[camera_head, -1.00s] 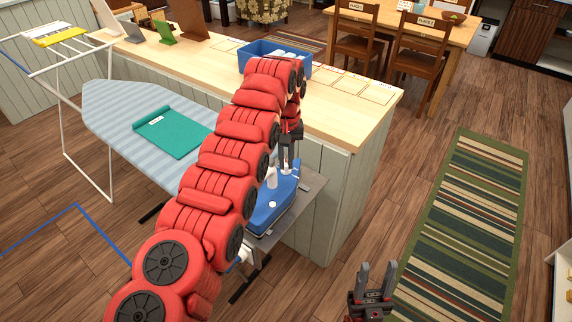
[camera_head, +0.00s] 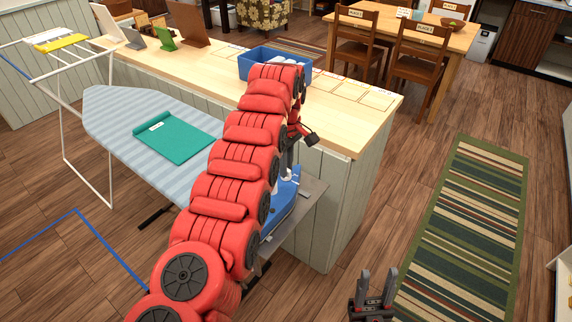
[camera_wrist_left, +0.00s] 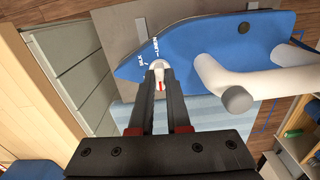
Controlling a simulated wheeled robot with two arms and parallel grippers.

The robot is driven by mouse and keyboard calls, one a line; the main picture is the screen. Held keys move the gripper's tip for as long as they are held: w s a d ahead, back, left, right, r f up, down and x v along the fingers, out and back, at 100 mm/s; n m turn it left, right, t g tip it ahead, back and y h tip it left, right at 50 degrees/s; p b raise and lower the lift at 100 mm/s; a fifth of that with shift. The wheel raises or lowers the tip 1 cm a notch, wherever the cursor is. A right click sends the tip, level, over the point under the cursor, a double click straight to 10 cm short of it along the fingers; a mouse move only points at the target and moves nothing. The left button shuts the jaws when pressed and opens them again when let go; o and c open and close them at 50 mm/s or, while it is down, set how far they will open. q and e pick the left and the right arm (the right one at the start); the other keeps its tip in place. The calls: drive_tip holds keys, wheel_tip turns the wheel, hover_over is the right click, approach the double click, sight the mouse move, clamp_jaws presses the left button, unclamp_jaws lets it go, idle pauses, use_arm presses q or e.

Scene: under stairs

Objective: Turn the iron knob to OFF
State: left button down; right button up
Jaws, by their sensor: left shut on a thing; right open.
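The blue iron (camera_head: 284,204) sits on a grey plate at the end of the ironing board, partly hidden by my left arm. In the left wrist view the iron (camera_wrist_left: 205,38) shows a white handle (camera_wrist_left: 255,75) and a white knob (camera_wrist_left: 158,66) with a red mark. SILK and LINEN are printed beside the knob; no OFF label is readable. My left gripper (camera_wrist_left: 157,82) is shut on the knob, one finger on each side. In the head view my left gripper (camera_head: 287,160) is over the iron. My right gripper (camera_head: 375,286) is open and empty over the floor.
A striped ironing board (camera_head: 130,112) holds a teal folded cloth (camera_head: 172,136). A wooden counter (camera_head: 345,128) with a blue bin (camera_head: 247,66) stands behind the iron. A striped rug (camera_head: 465,230) lies to the right, with bare floor between.

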use_arm(q)
drive_tip(key=shift+n, duration=0.4)
drive_tip(key=c, duration=0.9)
unclamp_jaws()
wheel_tip(320, 180, up, 18)
drive_tip(key=p, duration=1.6)
drive_tip(key=shift+f, duration=0.25)
drive_tip(key=shift+f, duration=0.1)
